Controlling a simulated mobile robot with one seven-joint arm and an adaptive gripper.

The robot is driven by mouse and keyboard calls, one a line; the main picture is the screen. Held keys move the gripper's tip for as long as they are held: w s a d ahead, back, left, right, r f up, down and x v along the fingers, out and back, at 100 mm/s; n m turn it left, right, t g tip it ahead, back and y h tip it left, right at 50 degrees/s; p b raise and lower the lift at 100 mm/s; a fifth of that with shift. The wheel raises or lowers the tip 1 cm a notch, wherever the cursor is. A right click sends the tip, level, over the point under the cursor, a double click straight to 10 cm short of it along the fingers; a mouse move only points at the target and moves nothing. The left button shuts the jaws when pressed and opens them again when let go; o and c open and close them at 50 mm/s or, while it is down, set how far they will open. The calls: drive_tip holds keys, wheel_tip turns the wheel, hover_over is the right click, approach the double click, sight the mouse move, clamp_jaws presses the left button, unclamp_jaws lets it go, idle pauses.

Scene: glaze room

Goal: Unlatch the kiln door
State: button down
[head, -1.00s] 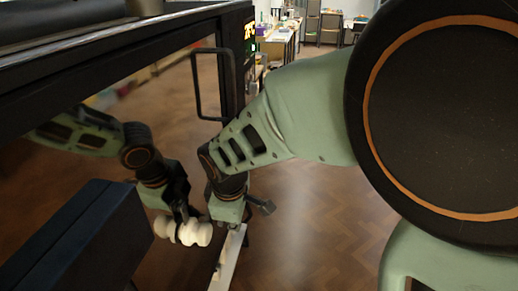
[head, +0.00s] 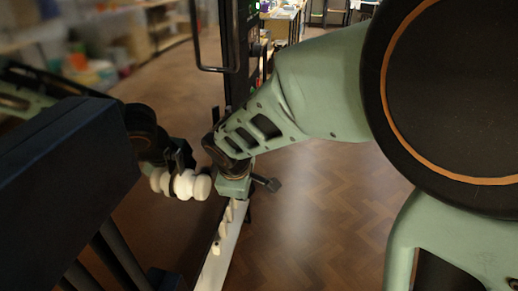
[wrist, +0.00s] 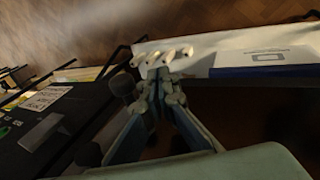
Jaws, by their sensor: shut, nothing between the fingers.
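The kiln door is a dark glossy panel (head: 120,75) at the left of the head view, mirroring my arm. A black U-shaped handle (head: 217,68) stands at its right edge. A cream lobed knob (head: 188,186) shows low beside my wrist, with what looks like its reflection joined on its left; I cannot tell whether it is the latch. My gripper (wrist: 160,88) is shut and empty in the wrist view, its fingertips below several pale pegs (wrist: 165,56) on a white strip (wrist: 215,45). My fingers are hidden in the head view. Contact with anything is unclear.
The pegged strip (head: 212,268) also shows in the head view. A dark blue box-like body (head: 60,170) fills the lower left. In the wrist view, a dark panel with labels (wrist: 48,98) lies left. Open wooden floor (head: 320,220) lies right of the strip.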

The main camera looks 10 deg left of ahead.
drive_tip(key=shift+w+f, duration=0.7)
drive_tip(key=shift+w, duration=0.25)
drive_tip(key=shift+d, duration=0.1)
drive_tip(key=v, duration=0.7)
drive_tip(key=shift+r, duration=0.25)
